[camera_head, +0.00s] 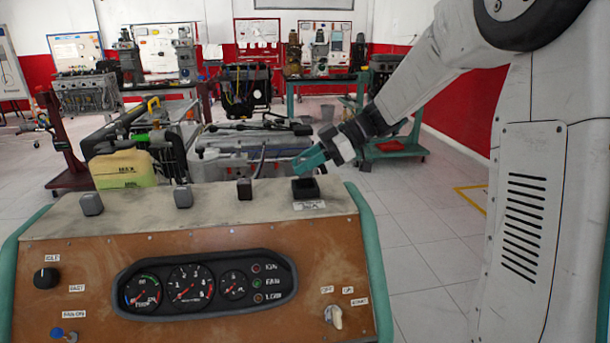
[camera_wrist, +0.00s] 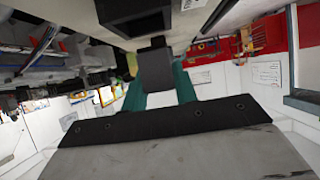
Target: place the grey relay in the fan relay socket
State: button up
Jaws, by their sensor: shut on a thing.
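My gripper (camera_head: 302,165) has teal fingers and is tilted down over the right end of the trainer's top. In the wrist view my gripper (camera_wrist: 160,85) is shut on a dark grey block, the grey relay (camera_wrist: 156,70). In the head view the relay cannot be told apart from the fingers. A black square socket (camera_head: 306,188) sits on the top just below the gripper, with a small white label in front whose text is hard to read. The socket also shows at the top of the wrist view (camera_wrist: 135,14). The relay appears apart from it.
Two grey relays, one at far left (camera_head: 91,204) and one further right (camera_head: 183,197), stand on the trainer top (camera_head: 140,210). A dark relay (camera_head: 245,189) stands left of the socket. An engine with a yellow-green tank (camera_head: 122,170) is behind. Floor at right is clear.

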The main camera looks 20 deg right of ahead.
aim_at(305, 175)
jog(key=shift+w+d, duration=0.1)
jog(key=shift+w, duration=0.15)
jog(key=shift+f, duration=1.75)
